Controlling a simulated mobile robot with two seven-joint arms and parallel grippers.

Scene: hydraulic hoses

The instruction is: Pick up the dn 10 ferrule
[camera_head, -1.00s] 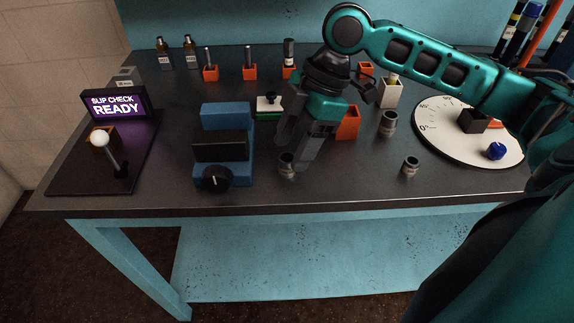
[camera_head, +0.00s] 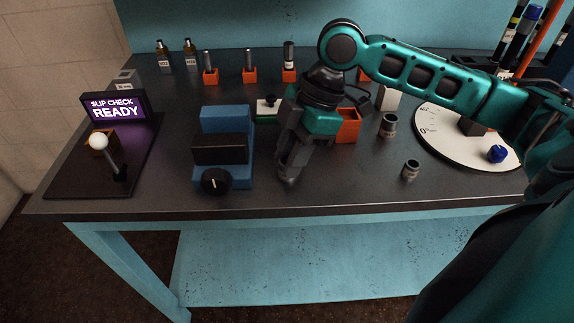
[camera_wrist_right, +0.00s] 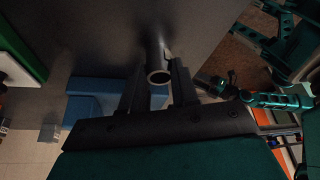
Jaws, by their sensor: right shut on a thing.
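My right gripper (camera_head: 288,178) points down over the front middle of the bench, right of the blue device. In the right wrist view, its fingers (camera_wrist_right: 158,84) are shut on a small hollow metal ferrule (camera_wrist_right: 159,76), whose round open end faces the camera. In the head view the fingers hide most of this ferrule, and I cannot tell whether it touches the bench. Two other ferrules stand upright on the bench: a larger one (camera_head: 388,125) and a smaller one (camera_head: 411,169) nearer the front edge. Their size labels are too small to read. My left gripper is not in view.
The blue device with a black knob (camera_head: 216,181) stands close left of the gripper. An orange box (camera_head: 348,125) is behind it, and a white round dial plate (camera_head: 437,135) is at the right. Orange holders with pins (camera_head: 249,75) line the back. The front edge is near.

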